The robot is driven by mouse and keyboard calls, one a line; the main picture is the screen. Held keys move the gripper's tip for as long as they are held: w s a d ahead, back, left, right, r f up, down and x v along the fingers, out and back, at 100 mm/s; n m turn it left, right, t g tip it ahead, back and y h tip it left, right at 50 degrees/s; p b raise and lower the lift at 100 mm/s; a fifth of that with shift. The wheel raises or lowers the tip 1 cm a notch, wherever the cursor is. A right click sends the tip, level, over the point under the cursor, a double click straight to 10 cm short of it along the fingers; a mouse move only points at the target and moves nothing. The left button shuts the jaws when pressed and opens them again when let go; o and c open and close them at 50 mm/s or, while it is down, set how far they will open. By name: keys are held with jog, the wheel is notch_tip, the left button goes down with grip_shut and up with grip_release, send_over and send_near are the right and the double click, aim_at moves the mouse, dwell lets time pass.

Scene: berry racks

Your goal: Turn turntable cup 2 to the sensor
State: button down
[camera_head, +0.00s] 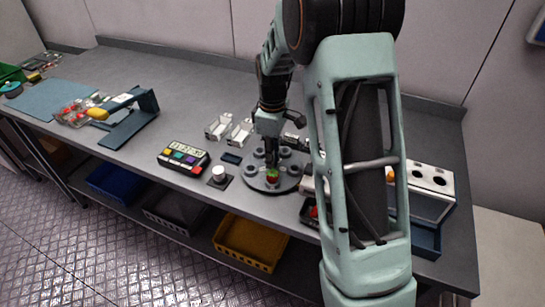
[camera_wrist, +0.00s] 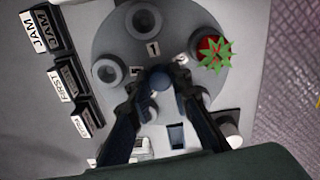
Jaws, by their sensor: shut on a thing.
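The grey turntable (camera_head: 254,183) sits on the bench, with several cups around a dark central knob. In the wrist view the turntable (camera_wrist: 181,25) shows the number 1 by the top cup (camera_wrist: 145,21). The labels by the left cup (camera_wrist: 107,71) and the right cup are partly hidden, so I cannot tell which is cup 2. A red berry with green leaves (camera_wrist: 212,53) sits in the right cup; the berry (camera_head: 272,176) is at the front in the head view. My gripper (camera_wrist: 158,84) is shut on the central knob (camera_wrist: 160,76); in the head view my gripper (camera_head: 271,161) is over the turntable.
Boxes labelled JAM and FIRST (camera_wrist: 67,80) stand left of the turntable in the wrist view. A small dark panel (camera_head: 232,158), a white button (camera_head: 218,172) and a coloured keypad (camera_head: 184,157) lie left of the turntable in the head view. A white holed rack (camera_head: 430,178) stands right.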

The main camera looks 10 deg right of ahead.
jog(key=shift+r+n+p, duration=0.1)
jog(key=shift+n+p, duration=0.2)
jog(key=shift+n, duration=3)
jog(key=shift+n+p, duration=1.2)
jog(key=shift+n, duration=1.5)
jog(key=shift+w+n, duration=0.1)
jog(key=shift+n, duration=0.5)
jog(key=c, duration=1.7)
grip_release()
jog(key=shift+c, duration=0.2)
notch_tip(320, 180, up, 12)
